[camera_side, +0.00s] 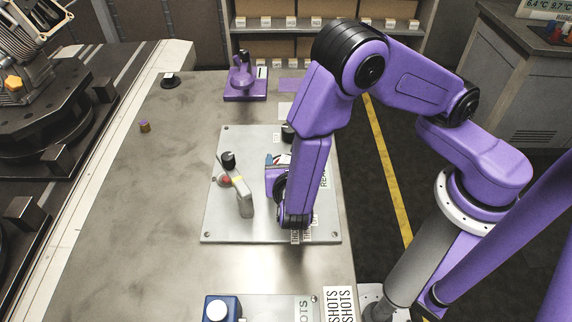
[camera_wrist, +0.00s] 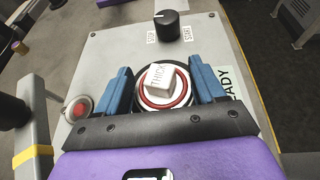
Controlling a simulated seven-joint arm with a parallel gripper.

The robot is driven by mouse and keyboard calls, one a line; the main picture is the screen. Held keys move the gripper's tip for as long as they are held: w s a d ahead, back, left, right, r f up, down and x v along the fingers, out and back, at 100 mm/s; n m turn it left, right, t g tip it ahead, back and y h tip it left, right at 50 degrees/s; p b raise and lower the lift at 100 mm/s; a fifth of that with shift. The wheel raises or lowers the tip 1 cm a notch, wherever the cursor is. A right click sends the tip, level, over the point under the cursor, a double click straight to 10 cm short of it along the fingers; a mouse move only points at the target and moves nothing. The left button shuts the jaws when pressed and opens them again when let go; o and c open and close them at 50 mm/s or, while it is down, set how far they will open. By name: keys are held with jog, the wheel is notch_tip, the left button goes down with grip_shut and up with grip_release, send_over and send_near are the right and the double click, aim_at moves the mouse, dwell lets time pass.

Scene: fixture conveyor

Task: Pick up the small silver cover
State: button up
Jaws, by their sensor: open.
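My gripper (camera_wrist: 163,76) is open in the wrist view, its two blue fingers on either side of a pale round part (camera_wrist: 180,92) with a red ring. Neither finger clearly touches the block. I cannot tell for certain which of these is the small silver cover. In the side view my gripper (camera_side: 277,160) is low over the right part of the metal plate (camera_side: 225,147); my arm hides most of what is below it.
On the plate stand a grey lever post (camera_side: 240,190) with a yellow band, a red button (camera_wrist: 80,108) and a black START/STOP knob (camera_wrist: 168,24). A purple fixture (camera_side: 245,84) stands at the back. A blue button box (camera_side: 216,308) is in front. The bench's left is mostly clear.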

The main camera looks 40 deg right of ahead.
jog(key=c, duration=1.2)
jog(key=shift+o, duration=0.2)
jog(key=shift+r, duration=0.2)
jog(key=shift+r, duration=0.55)
jog(key=s+d+r, duration=0.6)
jog(key=s+r, duration=0.5)
jog(key=s, duration=0.1)
jog(key=shift+s+r, duration=0.3)
jog(key=shift+s, duration=0.1)
